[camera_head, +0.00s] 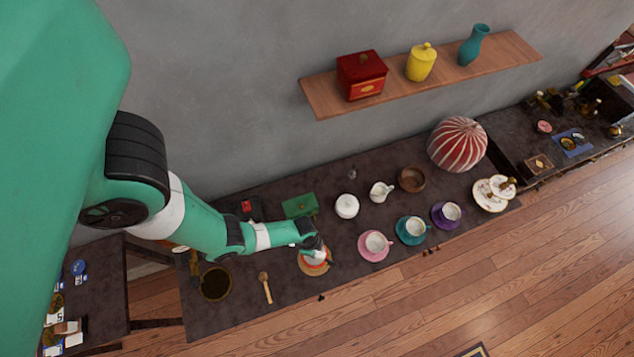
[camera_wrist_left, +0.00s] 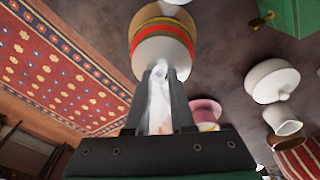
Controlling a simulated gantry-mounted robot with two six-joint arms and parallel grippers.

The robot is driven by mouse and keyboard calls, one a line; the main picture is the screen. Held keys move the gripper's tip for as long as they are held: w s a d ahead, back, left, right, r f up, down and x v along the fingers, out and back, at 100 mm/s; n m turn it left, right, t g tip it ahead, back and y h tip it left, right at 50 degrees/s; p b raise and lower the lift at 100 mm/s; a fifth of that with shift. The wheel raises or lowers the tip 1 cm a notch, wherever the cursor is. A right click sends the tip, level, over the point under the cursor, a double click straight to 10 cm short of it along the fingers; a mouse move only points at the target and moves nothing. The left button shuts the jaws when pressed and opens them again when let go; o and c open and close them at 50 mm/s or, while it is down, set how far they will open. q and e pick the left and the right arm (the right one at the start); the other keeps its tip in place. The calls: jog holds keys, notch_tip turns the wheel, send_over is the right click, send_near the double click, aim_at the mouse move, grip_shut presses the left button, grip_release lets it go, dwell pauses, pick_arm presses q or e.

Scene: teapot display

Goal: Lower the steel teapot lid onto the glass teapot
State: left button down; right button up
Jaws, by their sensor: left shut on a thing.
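My left gripper (camera_head: 315,246) is low over the near middle of the dark table. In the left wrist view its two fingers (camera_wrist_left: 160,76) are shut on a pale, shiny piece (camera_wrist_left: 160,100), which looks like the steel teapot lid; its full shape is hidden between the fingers. Just beyond the fingertips is a round, pale-topped vessel with red and green bands (camera_wrist_left: 163,50), likely the teapot, on a tan round mat (camera_head: 306,271). The arm partly covers it in the head view. I cannot tell whether lid and vessel touch. My right gripper is not in view.
A green box (camera_head: 299,205) and white lidded pot (camera_head: 346,206) stand behind the gripper. A pink saucer with a cup (camera_head: 374,246) is to its right. A wooden spoon (camera_head: 266,289) and dark round bowl (camera_head: 214,284) lie left. The table's front edge is close.

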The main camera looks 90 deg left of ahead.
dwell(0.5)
pick_arm(q)
jog(key=shift+f+b, duration=0.3)
jog(key=shift+f, duration=0.05)
jog(key=shift+c, duration=0.6)
grip_release()
jog(key=shift+r, duration=0.1)
